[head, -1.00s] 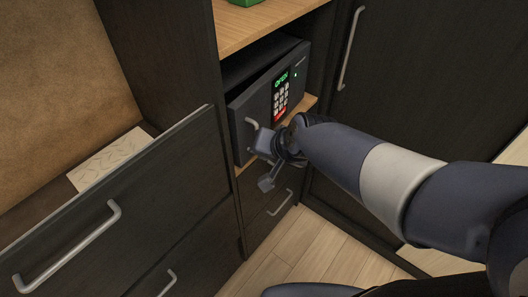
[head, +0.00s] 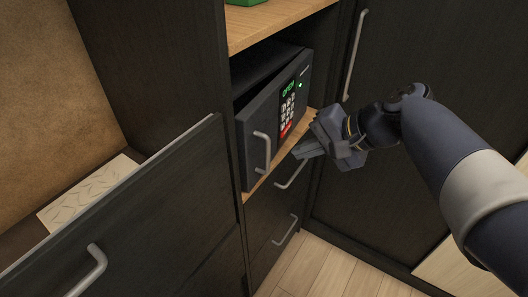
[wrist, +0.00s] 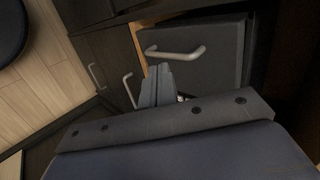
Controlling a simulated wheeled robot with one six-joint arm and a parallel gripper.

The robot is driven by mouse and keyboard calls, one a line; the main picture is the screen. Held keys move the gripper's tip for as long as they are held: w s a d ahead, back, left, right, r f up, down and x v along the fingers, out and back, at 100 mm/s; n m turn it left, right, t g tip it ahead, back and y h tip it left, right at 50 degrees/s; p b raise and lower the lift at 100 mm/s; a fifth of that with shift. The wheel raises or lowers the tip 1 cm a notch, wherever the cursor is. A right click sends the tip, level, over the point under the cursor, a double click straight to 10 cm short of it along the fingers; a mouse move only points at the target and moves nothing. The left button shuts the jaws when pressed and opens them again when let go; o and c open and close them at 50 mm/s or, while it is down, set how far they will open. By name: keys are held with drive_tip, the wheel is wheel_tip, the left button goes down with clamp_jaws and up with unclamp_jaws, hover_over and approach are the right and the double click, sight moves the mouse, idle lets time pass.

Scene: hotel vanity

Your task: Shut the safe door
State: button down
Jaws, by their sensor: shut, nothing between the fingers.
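The safe door (head: 272,118) is dark grey, with a keypad, a green display reading OPEN and a bar handle (head: 262,150) near its left edge. It stands ajar, its handle side swung out from the safe body (head: 262,66), with a dark gap along the top. My gripper (head: 300,152) is shut and empty, just right of the door's lower right part in the head view, apart from the handle. In the wrist view the shut fingers (wrist: 157,84) point toward the door (wrist: 212,70), just below its handle (wrist: 176,52).
The safe sits on a wooden shelf (head: 252,186) above small drawers (head: 272,232). A large drawer (head: 150,215) stands pulled out at the left, with a pale patterned item (head: 88,192) behind its front. A tall dark cabinet door (head: 420,60) is at the right. Floor (head: 325,268) shows below.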

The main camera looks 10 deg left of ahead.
sight(250, 142)
drive_tip(key=x, duration=0.6)
drive_tip(key=a+r+x, duration=0.1)
drive_tip(key=x, duration=0.2)
drive_tip(key=shift+w+a+p, duration=0.2)
drive_tip(key=shift+p, duration=0.2)
drive_tip(key=shift+w+a, duration=0.25)
drive_tip(key=shift+a, duration=0.55)
drive_tip(key=a, duration=0.2)
drive_tip(key=w+a, duration=0.1)
drive_tip(key=a, duration=0.1)
drive_tip(key=shift+w+a+p, duration=0.2)
drive_tip(key=shift+a+p, duration=0.1)
drive_tip(key=shift+p, duration=0.1)
drive_tip(key=shift+r, duration=0.15)
drive_tip(key=shift+a, duration=0.1)
